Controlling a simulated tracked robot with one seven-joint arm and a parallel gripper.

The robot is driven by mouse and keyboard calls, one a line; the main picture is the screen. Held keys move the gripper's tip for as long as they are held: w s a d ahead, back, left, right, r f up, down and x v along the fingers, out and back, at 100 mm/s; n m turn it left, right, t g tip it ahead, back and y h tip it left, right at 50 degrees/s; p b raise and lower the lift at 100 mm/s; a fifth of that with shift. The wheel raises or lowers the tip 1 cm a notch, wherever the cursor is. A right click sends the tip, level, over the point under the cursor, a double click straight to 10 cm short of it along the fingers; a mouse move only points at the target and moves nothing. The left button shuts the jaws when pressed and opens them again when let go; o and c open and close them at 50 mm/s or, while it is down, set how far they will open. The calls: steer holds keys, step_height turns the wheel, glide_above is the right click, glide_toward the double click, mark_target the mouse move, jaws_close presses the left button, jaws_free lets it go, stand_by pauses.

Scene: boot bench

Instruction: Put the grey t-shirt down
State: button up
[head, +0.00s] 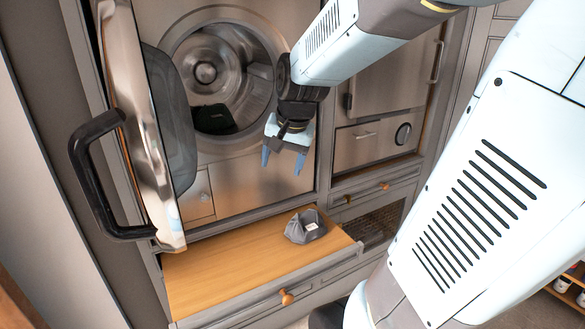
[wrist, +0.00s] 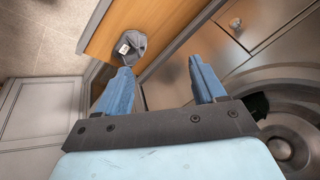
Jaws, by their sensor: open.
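The grey t-shirt (head: 306,228) lies crumpled on the wooden bench top, near its right end, with a small white tag showing. It also shows in the wrist view (wrist: 130,46), beyond the left fingertip. My gripper (head: 284,165) is open and empty, above and apart from the t-shirt, in front of the machine. In the wrist view its two blue fingers (wrist: 160,75) are spread with nothing between them.
The wooden bench top (head: 225,262) is clear left of the t-shirt. The washing machine's round door (head: 150,120) with a black handle stands open at the left. A dark cloth (head: 213,119) lies in the drum (head: 207,68). Drawers with wooden knobs are below.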

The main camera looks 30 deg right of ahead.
steer(key=s+a+r+n, duration=0.2)
steer(key=s+n, duration=0.1)
steer(key=s, duration=0.3)
steer(key=s+a+r+n+t, duration=0.1)
steer(key=s+r+n, duration=0.1)
steer(key=s+n, duration=0.2)
steer(key=shift+s+a+r, duration=0.3)
steer(key=shift+s+a, duration=0.1)
steer(key=shift+s, duration=0.7)
